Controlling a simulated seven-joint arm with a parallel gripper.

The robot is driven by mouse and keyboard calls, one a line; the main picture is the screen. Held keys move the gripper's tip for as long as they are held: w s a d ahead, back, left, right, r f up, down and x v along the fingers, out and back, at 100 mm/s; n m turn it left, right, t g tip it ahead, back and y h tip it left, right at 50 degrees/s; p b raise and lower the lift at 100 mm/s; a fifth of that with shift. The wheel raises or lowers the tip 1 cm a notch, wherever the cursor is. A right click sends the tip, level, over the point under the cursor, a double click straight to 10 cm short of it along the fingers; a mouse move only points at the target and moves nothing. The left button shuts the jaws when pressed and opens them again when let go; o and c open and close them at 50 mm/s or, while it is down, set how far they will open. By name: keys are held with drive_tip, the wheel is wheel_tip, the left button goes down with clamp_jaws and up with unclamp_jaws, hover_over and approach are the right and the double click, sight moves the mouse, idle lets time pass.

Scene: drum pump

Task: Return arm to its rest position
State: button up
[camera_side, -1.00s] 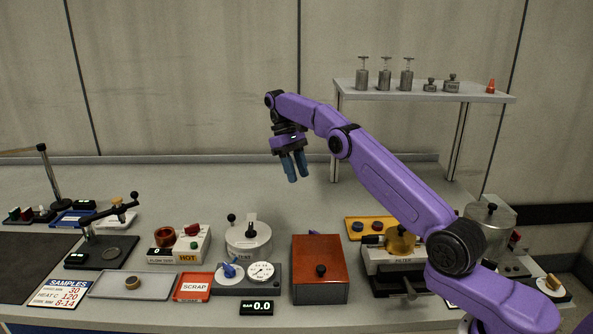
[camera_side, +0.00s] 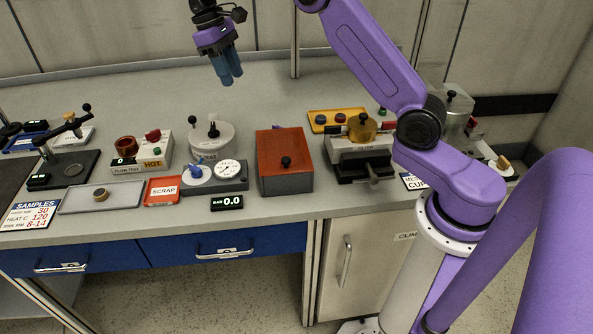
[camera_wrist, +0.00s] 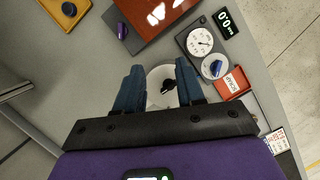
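My gripper (camera_side: 228,80) hangs in the air above the back of the bench, with its blue fingers pointing down. In the wrist view the two fingers of my gripper (camera_wrist: 158,88) stand apart with nothing held between them. The round white pot (camera_wrist: 160,86) with a black knob shows beyond and below the fingers. In the side view the same pot (camera_side: 227,139) stands on the bench, well below the fingertips and apart from them.
A yellow tray (camera_side: 322,129) lies behind the filter. The bench behind them is clear.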

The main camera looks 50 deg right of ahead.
drive_tip(key=s+a+r+n+t, duration=0.1)
drive_tip(key=s+a+n, duration=0.1)
drive_tip(key=s+a, duration=0.5)
drive_tip(key=s+a+n+t, duration=0.1)
drive_tip(key=s+a+n, duration=0.15)
drive_tip(key=s, duration=0.85)
drive_tip(key=s+d+f+n, duration=0.2)
drive_tip(key=s+d+f, duration=0.1)
drive_tip(key=s, duration=0.7)
drive_tip(key=s+d+f+n+t+y, duration=0.1)
drive_tip(key=s+d+f+n, duration=0.1)
drive_tip(key=s, duration=0.9)
drive_tip(key=shift+s+d+f+n, duration=0.3)
drive_tip(key=shift+d+f+n, duration=0.1)
drive_tip(key=shift+d, duration=0.3)
